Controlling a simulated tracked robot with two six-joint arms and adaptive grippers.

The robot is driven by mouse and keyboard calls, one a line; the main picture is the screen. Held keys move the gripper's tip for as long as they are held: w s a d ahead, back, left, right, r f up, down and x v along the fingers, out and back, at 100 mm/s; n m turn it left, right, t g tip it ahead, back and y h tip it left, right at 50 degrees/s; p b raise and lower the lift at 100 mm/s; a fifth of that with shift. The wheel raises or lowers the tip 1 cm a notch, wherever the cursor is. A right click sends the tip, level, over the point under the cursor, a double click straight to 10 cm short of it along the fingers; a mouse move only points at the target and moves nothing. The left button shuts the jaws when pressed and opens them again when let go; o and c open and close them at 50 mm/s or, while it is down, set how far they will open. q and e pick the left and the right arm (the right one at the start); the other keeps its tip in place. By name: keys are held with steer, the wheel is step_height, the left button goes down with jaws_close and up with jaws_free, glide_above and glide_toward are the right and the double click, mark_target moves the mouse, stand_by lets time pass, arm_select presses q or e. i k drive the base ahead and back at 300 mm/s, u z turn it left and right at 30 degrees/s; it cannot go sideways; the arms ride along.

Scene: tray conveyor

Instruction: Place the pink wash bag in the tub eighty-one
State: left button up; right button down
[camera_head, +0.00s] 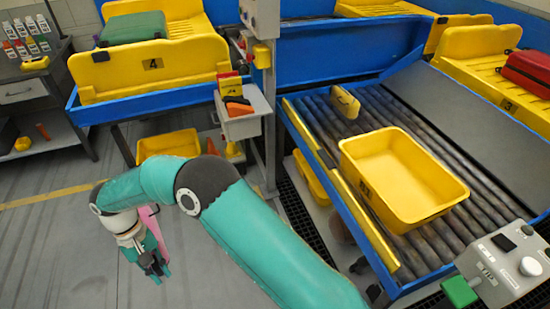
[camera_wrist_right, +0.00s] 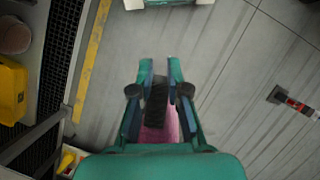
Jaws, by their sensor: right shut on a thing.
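My right gripper (camera_head: 157,268) hangs over the floor at the lower left of the head view. It is shut on the pink wash bag (camera_head: 154,226), which shows only as a pink strip behind the wrist. In the right wrist view, the gripper (camera_wrist_right: 160,68) has a dark piece between its fingers, with the pink bag (camera_wrist_right: 152,138) below it, mostly hidden. A yellow tub (camera_head: 440,208) stands empty on the roller conveyor, well to the right of the gripper. Its front number is too small to read surely. My left gripper is not in view.
The conveyor rollers (camera_head: 452,240) have a low yellow rail (camera_head: 352,212) along the left side. A control box (camera_head: 503,262) stands at the lower right. Another yellow tub (camera_head: 168,143) is low behind. Floor at left is clear.

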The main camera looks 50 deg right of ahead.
mark_target(397, 191)
steer(key=u, duration=0.25)
steer(key=i, duration=0.65)
steer(key=z, duration=1.4)
